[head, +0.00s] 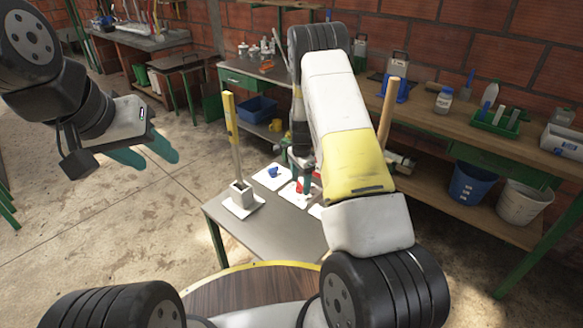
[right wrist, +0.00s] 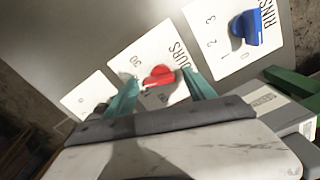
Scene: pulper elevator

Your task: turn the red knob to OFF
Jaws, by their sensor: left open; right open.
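The red knob (right wrist: 160,77) sits on a white plate (right wrist: 150,48) marked with partly hidden lettering ending in "OURS" and small numbers; no OFF mark is readable. In the head view the red knob (head: 299,187) is partly hidden by my right arm. My right gripper (right wrist: 162,80) is open, with one teal finger on each side of the knob and a gap visible to each; whether the tips reach down beside it I cannot tell. My left gripper (head: 153,153) is open and empty, in the air at the left of the head view, far from the knob.
A blue knob (right wrist: 253,28) on another plate is close to the right finger. A third plate (right wrist: 86,97) lies at the left. A post with a yellow top (head: 233,135) stands on the grey table (head: 250,243). A workbench (head: 440,125) runs behind my right arm.

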